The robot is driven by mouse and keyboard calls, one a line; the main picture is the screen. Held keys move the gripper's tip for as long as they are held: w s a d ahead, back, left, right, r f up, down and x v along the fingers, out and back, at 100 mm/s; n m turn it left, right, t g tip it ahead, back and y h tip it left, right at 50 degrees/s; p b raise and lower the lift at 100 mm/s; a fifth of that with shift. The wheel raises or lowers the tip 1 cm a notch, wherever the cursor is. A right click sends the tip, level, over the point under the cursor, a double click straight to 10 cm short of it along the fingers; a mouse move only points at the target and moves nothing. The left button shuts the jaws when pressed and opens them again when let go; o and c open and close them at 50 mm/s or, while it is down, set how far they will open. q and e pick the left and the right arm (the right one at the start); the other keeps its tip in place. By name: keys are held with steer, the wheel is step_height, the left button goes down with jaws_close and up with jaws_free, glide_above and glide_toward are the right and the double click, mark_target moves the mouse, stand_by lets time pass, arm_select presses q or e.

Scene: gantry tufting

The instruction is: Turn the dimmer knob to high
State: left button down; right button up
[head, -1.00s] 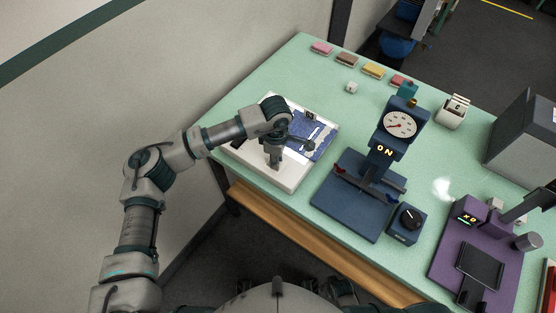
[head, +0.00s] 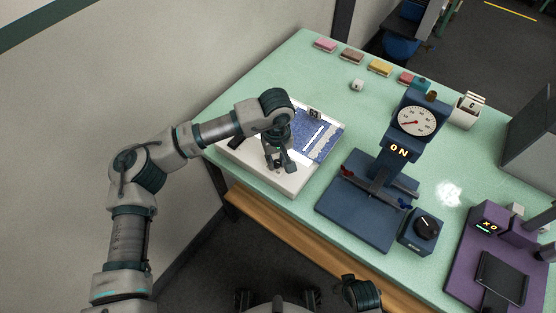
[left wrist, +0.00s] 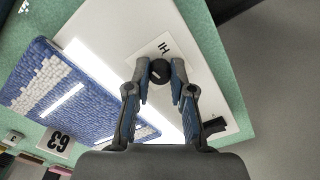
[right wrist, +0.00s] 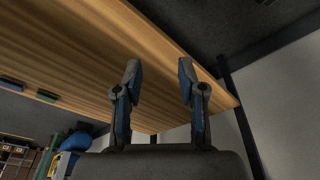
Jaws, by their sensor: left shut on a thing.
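The dimmer knob (left wrist: 160,72) is small, round and black with a pale mark. It sits on the white light panel (left wrist: 118,32), close to an "HI" label (left wrist: 165,47). My left gripper (left wrist: 159,68) is shut on the knob, with one fingertip on each side. The pale mark seems to face the lower left of the left wrist view, away from the label. In the head view my left gripper (head: 277,164) is at the panel's near side and hides the knob. My right gripper (right wrist: 159,70) is open and empty, near the wooden table edge (right wrist: 70,50).
A blue tufted piece (head: 316,140) with a "63" tag (left wrist: 59,141) lies on the panel. A purple device (head: 470,252) stands farther right. Several coloured blocks line the back edge.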

arm_select(q)
steer(key=shift+w+a+f+m, duration=0.1)
steer(key=shift+w+m, duration=0.1)
steer(key=shift+m, duration=0.2)
steer(key=m+b, duration=0.2)
steer(key=m, duration=0.1)
steer(key=shift+m, duration=0.3)
steer(key=m+b, duration=0.1)
steer(key=m, duration=0.3)
steer(key=shift+b, duration=0.3)
steer(key=shift+r+m+b, duration=0.2)
steer(key=shift+m+b, duration=0.15)
steer(key=shift+m, duration=0.85)
arm_select(e)
steer(key=w+a+r+t+y, duration=0.1)
steer(key=w+a+r+t, duration=0.1)
steer(key=w+t, duration=0.2)
steer(key=w+a+r+t+y, duration=0.1)
steer(key=w+a+r+t, duration=0.2)
steer(key=w, duration=0.6)
steer(key=shift+w+t, duration=0.4)
steer(key=shift+t, duration=0.5)
steer(key=shift+w, duration=0.1)
arm_select(q)
steer(key=c, duration=1.2)
jaws_free()
steer(key=shift+o, duration=0.9)
steer(key=shift+f, duration=0.1)
arm_select(e)
steer(key=shift+w, duration=0.1)
